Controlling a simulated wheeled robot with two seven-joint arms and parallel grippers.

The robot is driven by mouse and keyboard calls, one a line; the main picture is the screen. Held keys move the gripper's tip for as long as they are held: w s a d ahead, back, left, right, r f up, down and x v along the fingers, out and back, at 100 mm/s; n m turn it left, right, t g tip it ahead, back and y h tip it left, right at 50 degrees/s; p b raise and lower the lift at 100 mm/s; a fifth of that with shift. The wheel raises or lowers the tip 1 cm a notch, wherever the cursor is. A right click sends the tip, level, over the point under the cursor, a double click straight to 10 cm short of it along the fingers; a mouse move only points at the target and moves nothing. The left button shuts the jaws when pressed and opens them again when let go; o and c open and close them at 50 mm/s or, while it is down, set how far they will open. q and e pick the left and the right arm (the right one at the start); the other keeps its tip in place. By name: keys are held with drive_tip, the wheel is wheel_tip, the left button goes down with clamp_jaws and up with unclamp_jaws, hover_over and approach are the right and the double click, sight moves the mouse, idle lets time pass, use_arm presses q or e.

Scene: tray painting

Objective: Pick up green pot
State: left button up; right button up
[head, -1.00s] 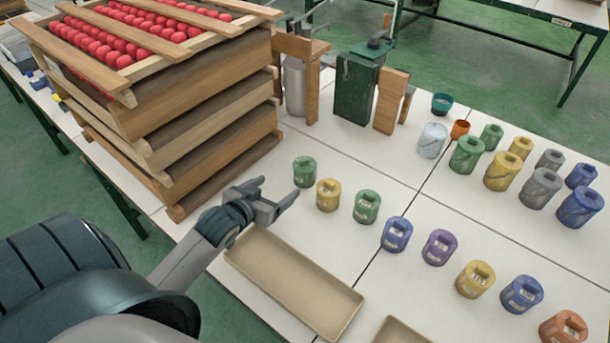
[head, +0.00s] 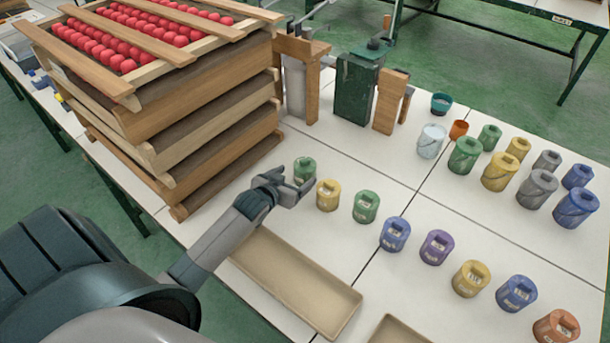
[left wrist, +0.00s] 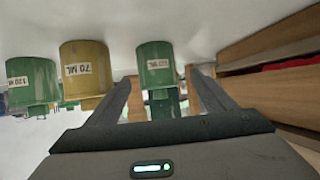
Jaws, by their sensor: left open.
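A small green pot (head: 305,167) with a lid knob stands at the left end of the front row of pots. My left gripper (head: 297,179) is open at its near side, and its fingers partly cover the pot's lower part. In the left wrist view, which looks upside down, the green pot (left wrist: 156,64) shows between the two open fingers, with a white label. I cannot tell whether the fingers touch it. Another green pot (head: 366,207) stands further right, past a yellow pot (head: 328,195). My right gripper is not in view.
A tan tray (head: 330,325) lies below the left arm. A stack of wooden crates (head: 165,143) with red balls stands left of the green pot. More coloured pots stand to the right, with a dark green container (head: 354,90) behind.

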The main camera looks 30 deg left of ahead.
sight(300, 176)
use_arm(q)
drive_tip(key=shift+w+f+p, duration=0.2)
drive_tip(key=shift+w+p, duration=0.1)
drive_tip(key=shift+w, duration=0.1)
drive_tip(key=x, duration=0.1)
drive_tip(key=p+x, duration=0.1)
drive_tip(key=x, duration=0.1)
drive_tip(key=shift+d+f, duration=0.2)
drive_tip(key=shift+f, duration=0.15)
drive_tip(key=shift+w+f, duration=0.25)
drive_tip(key=shift+w, duration=0.2)
drive_tip(key=shift+a, duration=0.1)
drive_tip(key=c, duration=1.4)
drive_tip(key=shift+r, duration=0.1)
drive_tip(key=shift+c, duration=0.2)
